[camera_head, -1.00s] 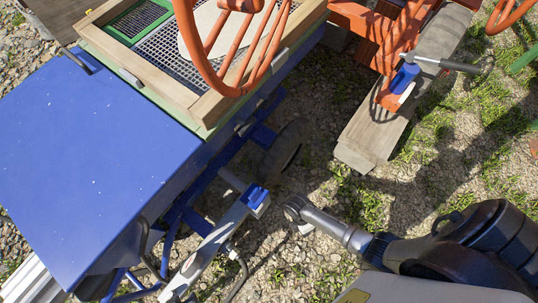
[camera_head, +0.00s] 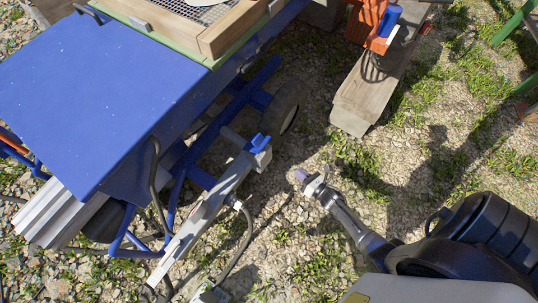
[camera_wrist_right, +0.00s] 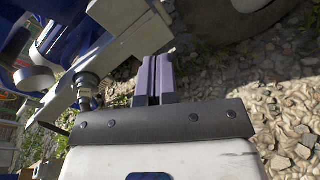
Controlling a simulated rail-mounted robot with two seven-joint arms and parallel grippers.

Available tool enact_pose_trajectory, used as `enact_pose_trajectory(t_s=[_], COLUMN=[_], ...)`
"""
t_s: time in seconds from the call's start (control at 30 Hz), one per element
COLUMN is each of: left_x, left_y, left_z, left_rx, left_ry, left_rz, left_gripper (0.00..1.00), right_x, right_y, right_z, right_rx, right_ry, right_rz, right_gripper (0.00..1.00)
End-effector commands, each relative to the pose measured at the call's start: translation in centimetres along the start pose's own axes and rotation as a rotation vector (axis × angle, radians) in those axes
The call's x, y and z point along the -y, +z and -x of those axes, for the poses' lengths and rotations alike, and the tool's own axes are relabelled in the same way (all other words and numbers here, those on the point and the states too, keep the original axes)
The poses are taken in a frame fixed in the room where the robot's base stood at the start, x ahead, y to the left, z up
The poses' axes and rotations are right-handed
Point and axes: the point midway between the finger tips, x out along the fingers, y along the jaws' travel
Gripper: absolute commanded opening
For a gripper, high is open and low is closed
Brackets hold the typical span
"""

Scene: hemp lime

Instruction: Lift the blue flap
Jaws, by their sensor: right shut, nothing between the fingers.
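The blue flap (camera_head: 95,95) is a broad flat panel at the left of the head view, lying flat over the blue machine, with a dark handle at its far edge and another at its right edge. My right gripper (camera_head: 301,176) is to the right of the flap and apart from it, above the gravel. In the right wrist view its purple fingers (camera_wrist_right: 153,78) are together with nothing between them. The flap cannot be made out for certain in that view. My left gripper does not show.
A grey metal bar with a blue clamp (camera_head: 258,143) stands between the flap and my right gripper. A black wheel (camera_head: 286,106) is behind it. A wooden-framed sieve (camera_head: 235,35) and a wooden beam (camera_head: 372,90) lie farther back. Gravel with grass (camera_head: 330,250) is open around my gripper.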

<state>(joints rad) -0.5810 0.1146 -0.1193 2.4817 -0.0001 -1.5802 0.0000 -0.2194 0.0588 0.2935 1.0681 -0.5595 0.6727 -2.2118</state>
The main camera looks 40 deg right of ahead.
Motion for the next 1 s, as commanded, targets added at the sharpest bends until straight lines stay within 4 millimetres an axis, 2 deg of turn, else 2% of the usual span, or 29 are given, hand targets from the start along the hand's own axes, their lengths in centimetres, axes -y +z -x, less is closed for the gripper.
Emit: enact_pose_trajectory(t_s=[0.1,0.2,0.3,0.47,0.63,1.0], left_x=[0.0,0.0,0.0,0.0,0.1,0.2], left_y=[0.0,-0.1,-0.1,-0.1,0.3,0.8], left_z=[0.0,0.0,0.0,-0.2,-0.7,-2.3], left_rx=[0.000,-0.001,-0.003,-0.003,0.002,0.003], left_ry=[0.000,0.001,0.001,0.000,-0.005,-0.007], left_rz=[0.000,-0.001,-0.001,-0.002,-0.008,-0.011], left_gripper=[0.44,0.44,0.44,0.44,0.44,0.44], right_x=[-2.6,-4.0,-4.8,-4.9,-5.5,-7.5], right_y=[1.5,2.5,3.1,3.1,3.5,4.7], right_z=[0.2,0.7,1.0,0.5,-1.5,-8.0], right_rx=[0.103,0.186,0.239,0.248,0.251,0.249], right_ry=[0.153,0.235,0.269,0.262,0.261,0.259], right_rz=[0.148,0.247,0.329,0.388,0.394,0.391], right_gripper=[0.00,0.00,0.00,0.00,0.00,0.00])
